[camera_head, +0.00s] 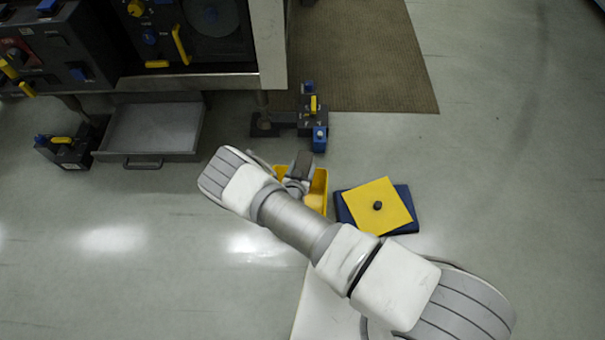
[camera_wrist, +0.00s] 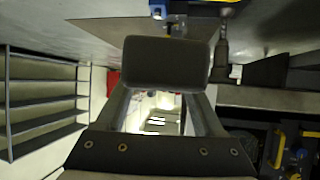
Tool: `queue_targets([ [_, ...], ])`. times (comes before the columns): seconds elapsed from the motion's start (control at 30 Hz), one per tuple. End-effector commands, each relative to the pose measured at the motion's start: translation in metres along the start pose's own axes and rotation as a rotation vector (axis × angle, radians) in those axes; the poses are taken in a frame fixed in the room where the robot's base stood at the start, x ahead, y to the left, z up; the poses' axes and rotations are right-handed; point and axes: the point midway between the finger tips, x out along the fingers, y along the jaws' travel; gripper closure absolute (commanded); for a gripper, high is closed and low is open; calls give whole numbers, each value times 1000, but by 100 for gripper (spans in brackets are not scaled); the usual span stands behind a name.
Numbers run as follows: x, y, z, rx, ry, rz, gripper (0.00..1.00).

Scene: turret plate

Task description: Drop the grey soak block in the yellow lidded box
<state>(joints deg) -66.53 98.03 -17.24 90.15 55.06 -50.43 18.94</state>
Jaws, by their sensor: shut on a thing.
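The grey soak block (camera_wrist: 165,62) is held across the ends of my gripper's fingers (camera_wrist: 166,88) in the wrist view. In the head view the dark grey block (camera_head: 302,164) shows at the tip of my gripper (camera_head: 297,183), over the yellow box (camera_head: 321,183). The box is open at the top, and my arm hides its left and near parts. A paler yellow patch shows inside it; I cannot tell what it is. A square yellow lid (camera_head: 390,191) with a black knob lies on a dark blue pad (camera_head: 407,213) right of the box.
A machine (camera_head: 190,80) with a grey open drawer (camera_head: 150,130) stands at the upper left. Small dark fixtures with blue and yellow parts (camera_head: 312,115) stand on the floor behind the box. A brown mat (camera_head: 370,60) lies beyond. The floor at right is clear.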

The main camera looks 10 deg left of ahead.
Motion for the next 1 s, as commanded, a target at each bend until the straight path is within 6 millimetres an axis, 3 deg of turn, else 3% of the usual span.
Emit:
queue_targets([
  [0.1, -1, 2, 19, -3, 1, -6, 95],
  [0.37, 3, 4, 34, -2, 1, -5, 95],
  [0.73, 23, 3, 71, -3, 0, -6, 95],
  [1.0, 27, 3, 78, -2, 0, -5, 95],
])
